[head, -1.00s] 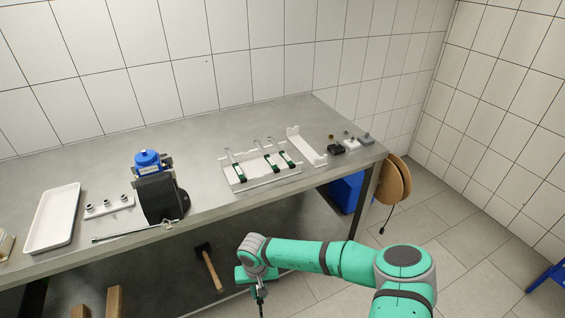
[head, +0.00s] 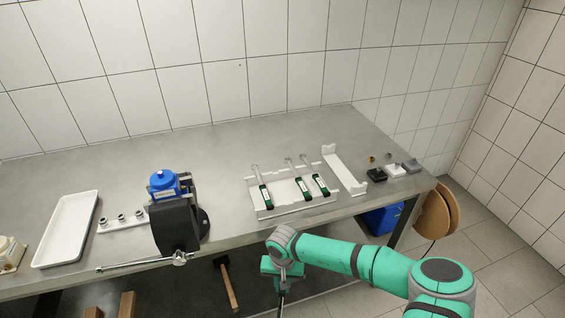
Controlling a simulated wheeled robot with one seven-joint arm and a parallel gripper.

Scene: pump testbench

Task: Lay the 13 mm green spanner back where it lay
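A wide gap lies between the left and middle ones. I cannot read any sizes, so I cannot tell which, if any, is the 13 mm spanner. My gripper (head: 281,293) hangs low in front of the bench edge, below the rack in the picture, pointing down. It is small and dark, and I cannot tell whether it is open or holds anything.
A vise (head: 178,222) with a blue pump (head: 165,185) stands at the front edge. Left of it are a socket strip (head: 122,222) and a white tray (head: 66,230). A white angled holder (head: 345,172) and small blocks (head: 377,173) stand right of the rack. Bench behind the rack is clear.

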